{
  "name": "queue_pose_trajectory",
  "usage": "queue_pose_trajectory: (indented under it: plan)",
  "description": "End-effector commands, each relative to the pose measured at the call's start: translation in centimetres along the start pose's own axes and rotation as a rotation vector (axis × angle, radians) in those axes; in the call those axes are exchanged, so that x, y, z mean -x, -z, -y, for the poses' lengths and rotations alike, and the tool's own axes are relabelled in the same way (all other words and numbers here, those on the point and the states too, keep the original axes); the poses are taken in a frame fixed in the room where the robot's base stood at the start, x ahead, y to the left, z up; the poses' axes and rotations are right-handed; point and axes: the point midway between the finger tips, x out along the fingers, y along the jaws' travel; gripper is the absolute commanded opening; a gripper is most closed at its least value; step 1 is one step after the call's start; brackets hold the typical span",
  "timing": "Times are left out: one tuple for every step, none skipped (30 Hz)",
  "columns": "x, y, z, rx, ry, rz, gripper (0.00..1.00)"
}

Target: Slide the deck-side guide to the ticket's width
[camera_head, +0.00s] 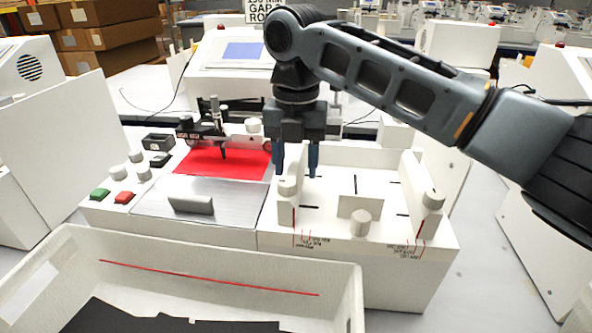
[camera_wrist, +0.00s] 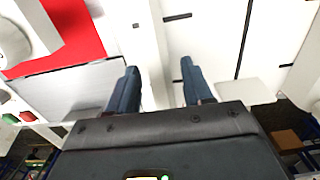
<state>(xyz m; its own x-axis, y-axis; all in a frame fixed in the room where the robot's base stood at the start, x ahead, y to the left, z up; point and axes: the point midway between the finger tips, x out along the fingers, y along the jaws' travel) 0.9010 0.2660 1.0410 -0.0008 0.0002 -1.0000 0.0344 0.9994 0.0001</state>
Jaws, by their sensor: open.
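The deck-side guide is a pale upright strip with a round knob (camera_head: 288,187) at its front end, at the left of the white feed tray (camera_head: 325,215). My gripper (camera_head: 297,174) points down over this guide, just behind the knob, with its fingers apart. In the wrist view my gripper (camera_wrist: 158,72) has a pale strip (camera_wrist: 148,45), apparently the guide, running between its fingers. I cannot tell whether either finger touches it. A second guide with a knob (camera_head: 432,200) stands at the tray's right. I cannot make out a separate ticket.
Width marks and small lettering (camera_head: 312,239) line the tray's front face. A white bin (camera_head: 335,280) stands in front; a knobbed block (camera_head: 360,222) sits mid-tray.

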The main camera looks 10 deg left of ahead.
Motion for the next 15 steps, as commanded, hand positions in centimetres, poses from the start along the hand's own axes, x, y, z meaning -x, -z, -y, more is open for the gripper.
queue_pose_trajectory:
  plan:
    - [0.9,0.0,-0.1,0.001,-0.001,0.002,0.5]
    - [1.4,0.0,-0.1,0.001,-0.002,0.003,0.5]
    - [2.1,0.0,-0.1,0.001,-0.001,0.003,0.5]
    - [2.6,0.0,0.0,0.001,-0.001,0.002,0.5]
    - [3.1,0.0,0.0,0.001,-0.002,0.002,0.5]
    - [3.6,0.0,0.0,0.001,-0.001,0.002,0.5]
    - [4.0,0.0,0.0,0.0,0.0,0.002,0.5]
    - [4.4,0.0,0.0,0.0,-0.001,0.002,0.5]
    - [4.8,0.0,-0.1,0.0,-0.001,0.002,0.5]
    - [5.0,0.0,-0.1,0.0,-0.001,0.002,0.5]
    - [5.2,0.0,0.0,0.0,0.0,0.002,0.5]
    - [5.4,0.0,0.0,0.0,0.001,0.001,0.5]
    - [5.5,0.0,0.0,0.0,0.001,0.001,0.5]
    - [5.6,0.0,0.0,0.0,0.001,0.001,0.5]
    - [5.7,0.0,0.0,0.0,0.001,0.001,0.5]
